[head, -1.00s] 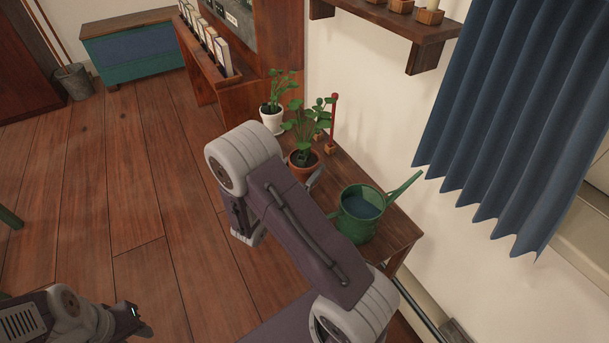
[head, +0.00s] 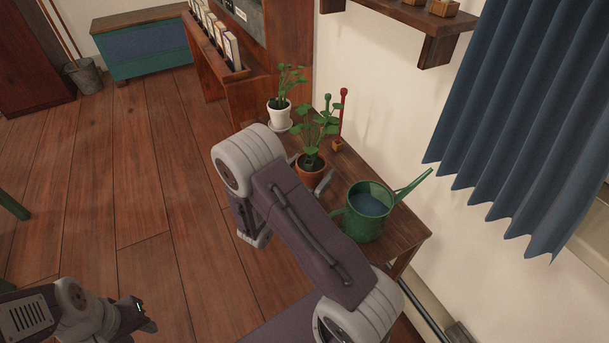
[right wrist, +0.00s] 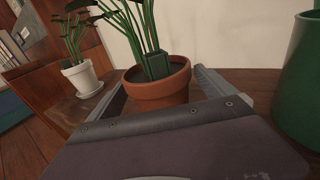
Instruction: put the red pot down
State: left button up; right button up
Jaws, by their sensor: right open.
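The red pot (head: 310,169) is terracotta with a leafy green plant. It appears to stand upright on the wooden table (head: 405,226), between the white pot and the watering can. In the right wrist view the red pot (right wrist: 158,94) is between the two fingers of my right gripper (right wrist: 160,82), which is open, with a gap visible by the right finger. The pot's base is hidden there by my gripper body. In the head view my forearm hides most of the right gripper. My left gripper (head: 146,325) is low at the left, away from the table; its jaws are unclear.
A green watering can (head: 368,212) stands close to the right of the red pot. A white pot (head: 279,112) with a plant stands on a saucer behind it. A wall shelf (head: 420,40) hangs above.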

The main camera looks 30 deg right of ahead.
jog(key=p+v, duration=0.3)
jog(key=v, duration=0.9)
jog(key=shift+f, duration=0.2)
